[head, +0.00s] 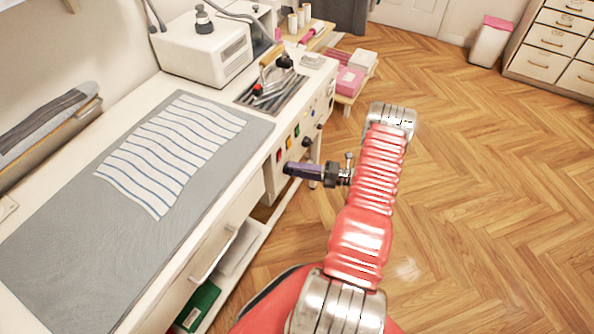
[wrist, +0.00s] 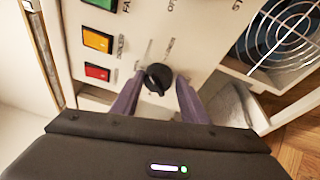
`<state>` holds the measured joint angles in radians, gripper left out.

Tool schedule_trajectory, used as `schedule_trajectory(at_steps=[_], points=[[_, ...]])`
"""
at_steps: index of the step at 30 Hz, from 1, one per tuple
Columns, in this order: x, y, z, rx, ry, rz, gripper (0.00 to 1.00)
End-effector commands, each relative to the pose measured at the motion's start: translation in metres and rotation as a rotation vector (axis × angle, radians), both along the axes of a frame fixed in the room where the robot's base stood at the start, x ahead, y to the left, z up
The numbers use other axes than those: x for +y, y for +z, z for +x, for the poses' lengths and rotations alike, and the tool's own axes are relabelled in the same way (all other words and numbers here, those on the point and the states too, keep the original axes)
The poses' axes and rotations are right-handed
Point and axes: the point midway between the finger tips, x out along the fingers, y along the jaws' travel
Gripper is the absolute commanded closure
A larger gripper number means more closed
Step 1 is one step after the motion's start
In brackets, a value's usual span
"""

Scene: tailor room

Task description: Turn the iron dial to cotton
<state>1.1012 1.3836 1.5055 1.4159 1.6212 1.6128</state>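The iron (head: 268,84) with a wooden handle rests on its dark stand on the worktop in the head view. A black round dial (wrist: 158,79) with a pointer shows on the white front panel (wrist: 205,42) in the wrist view. Small labels around it are too small to read surely, so I cannot tell which setting it points to.
Green, yellow (wrist: 98,40) and red (wrist: 97,72) buttons sit left of the dial. A wire fan-like grille (wrist: 285,35) is at the right. A striped cloth (head: 170,150) lies on the grey mat (head: 60,240). The wooden floor (head: 480,200) at right is free.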

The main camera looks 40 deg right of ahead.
Motion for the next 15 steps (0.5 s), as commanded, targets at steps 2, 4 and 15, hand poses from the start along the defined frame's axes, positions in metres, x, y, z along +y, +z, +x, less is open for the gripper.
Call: schedule_trajectory(at_steps=[2,4,15], points=[[0.0000,-0.0004,-0.0001,0.000,0.000,0.000,0.56],[0.0001,0.0001,-0.0001,-0.001,0.000,0.001,0.51],[-0.0004,0.0013,-0.0010,-0.003,0.002,0.001,0.45]])
